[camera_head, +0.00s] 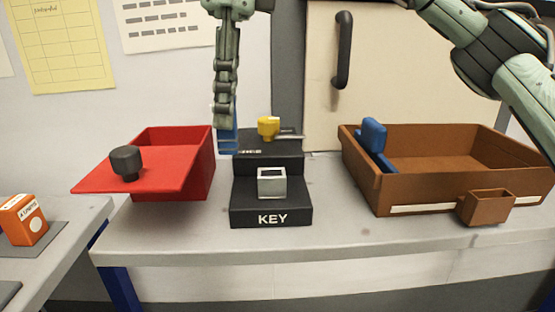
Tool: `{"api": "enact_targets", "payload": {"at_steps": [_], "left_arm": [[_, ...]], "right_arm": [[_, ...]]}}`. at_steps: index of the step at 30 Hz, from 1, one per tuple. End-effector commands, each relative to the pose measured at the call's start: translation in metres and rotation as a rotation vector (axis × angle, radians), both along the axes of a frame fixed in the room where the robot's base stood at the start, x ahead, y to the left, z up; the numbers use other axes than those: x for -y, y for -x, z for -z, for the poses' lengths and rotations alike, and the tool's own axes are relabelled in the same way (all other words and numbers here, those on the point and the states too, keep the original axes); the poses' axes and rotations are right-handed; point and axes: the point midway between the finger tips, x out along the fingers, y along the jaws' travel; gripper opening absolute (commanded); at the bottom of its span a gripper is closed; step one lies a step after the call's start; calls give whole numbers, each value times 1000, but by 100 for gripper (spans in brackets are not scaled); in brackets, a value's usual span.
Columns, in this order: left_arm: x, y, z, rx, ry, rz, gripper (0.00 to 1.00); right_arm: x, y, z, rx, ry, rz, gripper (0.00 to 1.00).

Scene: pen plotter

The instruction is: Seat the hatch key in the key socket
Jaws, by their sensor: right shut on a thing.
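The key socket (271,184) is a silver square-mouthed block on a black stand marked KEY, in the middle of the table. My right gripper (227,120) points down from the top, behind and left of the socket. It is shut on a blue piece, which I take to be the hatch key (228,143). The key's upper part is partly hidden by the fingers. It hangs upright at the left edge of the raised black block, apart from the socket; I cannot tell whether it touches that block. My left gripper is not in view.
The raised black block (267,148) carries a yellow knob (268,127). A red box (202,165) with a black-knobbed lid (160,176) stands left. A brown tray (440,183) holding a blue piece (374,136) stands right, with a small brown bin (486,208) at its front.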

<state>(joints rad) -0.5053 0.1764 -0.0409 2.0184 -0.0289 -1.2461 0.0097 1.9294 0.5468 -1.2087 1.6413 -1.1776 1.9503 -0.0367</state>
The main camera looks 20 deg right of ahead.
Motion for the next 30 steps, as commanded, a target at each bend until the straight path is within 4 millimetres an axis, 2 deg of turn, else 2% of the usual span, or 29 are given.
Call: {"api": "enact_targets", "payload": {"at_steps": [1,4,10,16,23,30], "left_arm": [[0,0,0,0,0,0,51],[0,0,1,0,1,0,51],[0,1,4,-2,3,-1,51],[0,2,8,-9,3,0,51],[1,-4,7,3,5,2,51],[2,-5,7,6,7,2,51]], "right_arm": [[14,-4,7,-1,-1,6,0],[35,-10,21,-1,0,5,0],[61,-17,37,1,-1,1,0],[66,-19,49,0,1,-1,0],[65,-19,80,0,0,0,0],[65,-19,81,1,-1,0,0]]}}
